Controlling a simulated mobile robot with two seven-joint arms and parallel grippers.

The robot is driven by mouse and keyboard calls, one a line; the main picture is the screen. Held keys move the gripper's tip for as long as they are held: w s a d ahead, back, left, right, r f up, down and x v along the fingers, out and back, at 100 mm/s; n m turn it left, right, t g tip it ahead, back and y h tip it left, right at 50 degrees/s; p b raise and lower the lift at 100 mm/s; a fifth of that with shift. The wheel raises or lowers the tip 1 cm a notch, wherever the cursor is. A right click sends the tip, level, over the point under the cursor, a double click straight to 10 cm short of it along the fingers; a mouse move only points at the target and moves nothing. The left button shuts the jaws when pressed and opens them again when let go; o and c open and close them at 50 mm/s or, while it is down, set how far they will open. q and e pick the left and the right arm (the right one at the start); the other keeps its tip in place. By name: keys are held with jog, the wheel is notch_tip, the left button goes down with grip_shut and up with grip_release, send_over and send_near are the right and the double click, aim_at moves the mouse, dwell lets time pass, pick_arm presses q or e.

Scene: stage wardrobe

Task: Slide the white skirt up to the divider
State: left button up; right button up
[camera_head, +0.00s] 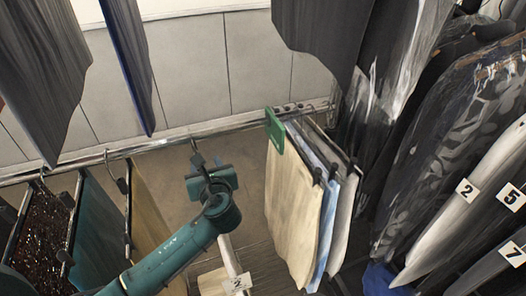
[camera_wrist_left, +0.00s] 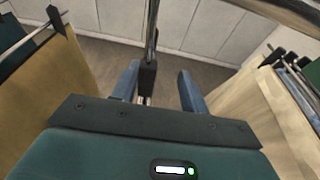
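The green divider (camera_head: 275,131) hangs on the rail, with a cream skirt (camera_head: 292,200) directly right of it. My left gripper (camera_head: 208,176) is at a hanger hook (camera_head: 196,158) on the rail, left of the divider with a gap between. In the left wrist view its fingers (camera_wrist_left: 163,88) are apart, with the hanger's dark stem (camera_wrist_left: 148,78) between them, nearer the left finger. A narrow white strip (camera_head: 228,255) shows below my arm; I cannot tell whether it is the white skirt's edge. The arm hides what hangs there. My right gripper is out of view.
Right of the cream skirt hang a blue one (camera_head: 328,225) and a pale grey one (camera_head: 345,215). Dark garments hang above and at right. The rail (camera_head: 240,122) is bare before the divider.

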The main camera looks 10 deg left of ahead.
pick_arm(q)
jog(key=shift+w+d+b, duration=0.95)
jog(key=shift+w+d, duration=2.65)
jog(key=shift+d, duration=2.3)
jog(key=s+d+p, duration=0.2)
jog(key=s+d, duration=0.3)
jog(key=s, duration=0.6)
jog(key=shift+s+d, duration=0.3)
jog(key=shift+s, duration=0.1)
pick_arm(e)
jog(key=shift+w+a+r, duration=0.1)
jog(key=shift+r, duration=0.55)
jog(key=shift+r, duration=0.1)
